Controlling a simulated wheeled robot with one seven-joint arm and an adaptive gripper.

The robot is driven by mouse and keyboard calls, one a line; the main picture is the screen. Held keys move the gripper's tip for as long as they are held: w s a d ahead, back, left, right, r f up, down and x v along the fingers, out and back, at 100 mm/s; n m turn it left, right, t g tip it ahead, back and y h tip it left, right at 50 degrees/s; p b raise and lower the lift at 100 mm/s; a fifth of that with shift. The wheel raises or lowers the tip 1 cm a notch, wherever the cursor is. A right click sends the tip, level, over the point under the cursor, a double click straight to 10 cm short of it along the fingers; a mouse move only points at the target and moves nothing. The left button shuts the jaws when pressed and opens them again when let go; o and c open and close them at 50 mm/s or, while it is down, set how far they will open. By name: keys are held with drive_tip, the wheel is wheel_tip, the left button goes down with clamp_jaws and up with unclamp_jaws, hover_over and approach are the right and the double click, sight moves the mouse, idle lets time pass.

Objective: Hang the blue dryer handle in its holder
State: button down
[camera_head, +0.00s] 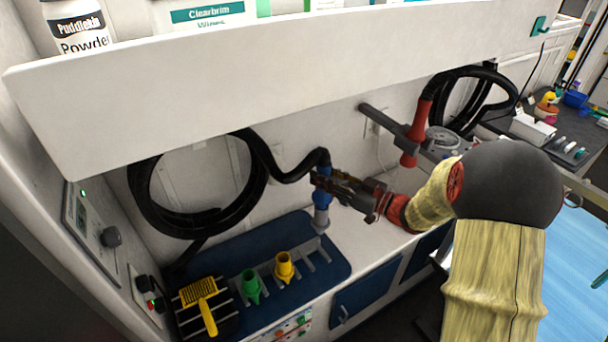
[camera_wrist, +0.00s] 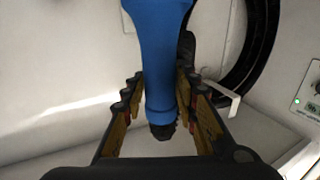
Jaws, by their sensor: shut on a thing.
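The blue dryer handle (camera_head: 321,198) is upright near the back wall, with a black hose running from its top to a coil on the left. My gripper (camera_head: 322,183) is shut on the handle. In the wrist view the blue handle (camera_wrist: 162,65) stands between my two fingers (camera_wrist: 160,90), its dark tip toward the camera. A pale bracket (camera_wrist: 222,100) sticks out from the wall to the right, apart from the handle; I cannot tell whether it is the blue handle's holder. No empty holder shows clearly in the head view.
A red dryer handle (camera_head: 417,135) hangs at a dark wall arm (camera_head: 385,122) on the right. The white shelf (camera_head: 270,80) overhangs the counter. A blue mat (camera_head: 215,270) below carries a yellow brush (camera_head: 203,300), a green nozzle (camera_head: 250,287) and a yellow nozzle (camera_head: 284,266). The hose coil (camera_head: 143,200) hangs left.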

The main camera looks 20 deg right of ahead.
drive_tip(key=s+d+m+t+h+p, duration=0.1)
drive_tip(key=s+d+m+h+p, duration=0.1)
drive_tip(key=s+d, duration=0.35)
drive_tip(key=s+d+m+t+h+p, duration=0.1)
drive_tip(key=s+d+m+t+h, duration=0.15)
drive_tip(key=d, duration=0.65)
drive_tip(key=d+f+b+x, duration=0.1)
drive_tip(key=f+b+x, duration=0.2)
drive_tip(key=x, duration=1)
drive_tip(key=shift+w+n+g, duration=0.35)
drive_tip(key=shift+w, duration=0.25)
drive_tip(key=shift+d, duration=0.15)
drive_tip(key=shift+f+b, duration=0.6)
idle(0.7)
drive_tip(key=c, duration=1.3)
unclamp_jaws()
drive_tip(key=shift+o, duration=0.8)
drive_tip(key=shift+f, duration=0.15)
drive_tip(key=o, duration=0.4)
